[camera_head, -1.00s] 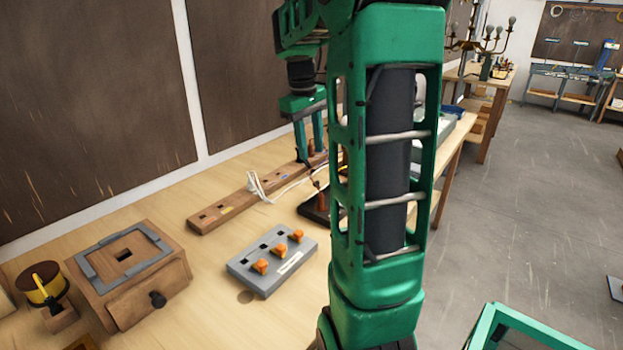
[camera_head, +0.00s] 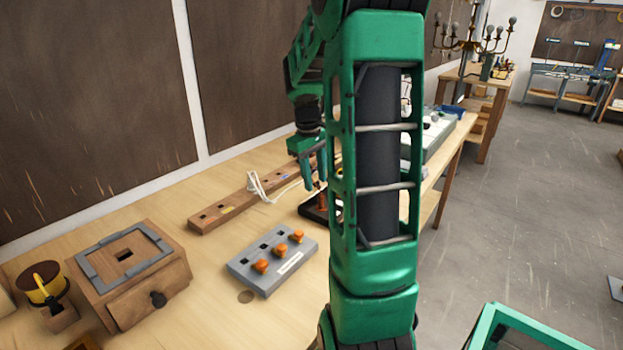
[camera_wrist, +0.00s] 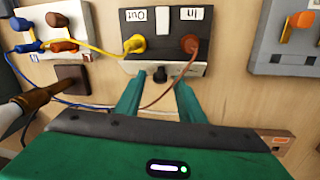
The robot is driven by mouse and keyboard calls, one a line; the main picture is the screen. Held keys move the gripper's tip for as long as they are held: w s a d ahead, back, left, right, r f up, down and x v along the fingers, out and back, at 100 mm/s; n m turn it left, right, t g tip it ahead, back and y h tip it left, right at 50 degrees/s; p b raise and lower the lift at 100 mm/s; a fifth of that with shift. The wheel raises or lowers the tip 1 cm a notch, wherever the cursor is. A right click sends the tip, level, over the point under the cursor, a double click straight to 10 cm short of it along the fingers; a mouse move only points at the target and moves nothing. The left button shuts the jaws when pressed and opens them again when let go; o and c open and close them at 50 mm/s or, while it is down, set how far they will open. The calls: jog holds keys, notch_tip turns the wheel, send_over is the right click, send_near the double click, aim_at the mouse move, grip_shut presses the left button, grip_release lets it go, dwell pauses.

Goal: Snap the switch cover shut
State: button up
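In the wrist view, a dark switch unit (camera_wrist: 148,44) with "In" and "Out" labels stands beyond my fingertips. It has a white rocker (camera_wrist: 162,22) between the labels, a pale strip along its near side and a black knob (camera_wrist: 160,75) there. I cannot tell which part is the cover, or whether it is shut. A yellow wire (camera_wrist: 105,50) enters at Out and a brown wire (camera_wrist: 172,86) at In. My gripper (camera_wrist: 158,92) is open, its fingers apart with nothing held. In the head view my gripper (camera_head: 312,182) is low over the bench, and my arm hides the switch.
A terminal block (camera_wrist: 52,30) with coloured wires is left of the switch unit. A grey panel with orange knobs (camera_head: 272,258), a wooden strip (camera_head: 225,208) and a wooden drawer box (camera_head: 130,270) lie on the bench. Bare bench lies between the panel and drawer box.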

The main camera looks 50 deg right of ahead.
grip_shut()
jog(key=shift+s, duration=0.1)
jog(key=t, duration=0.1)
jog(key=s+t, duration=0.2)
jog(key=t, duration=0.1)
jog(key=shift+f, duration=0.25)
jog(key=t, duration=0.1)
jog(key=s+f+t, duration=0.1)
jog(key=shift+s+d+m+t+y, duration=0.1)
jog(key=shift+s+m+t+y, duration=0.1)
jog(key=shift+m+t+y, duration=0.15)
jog(key=shift+s+f+t, duration=0.3)
jog(key=shift+t, duration=0.75)
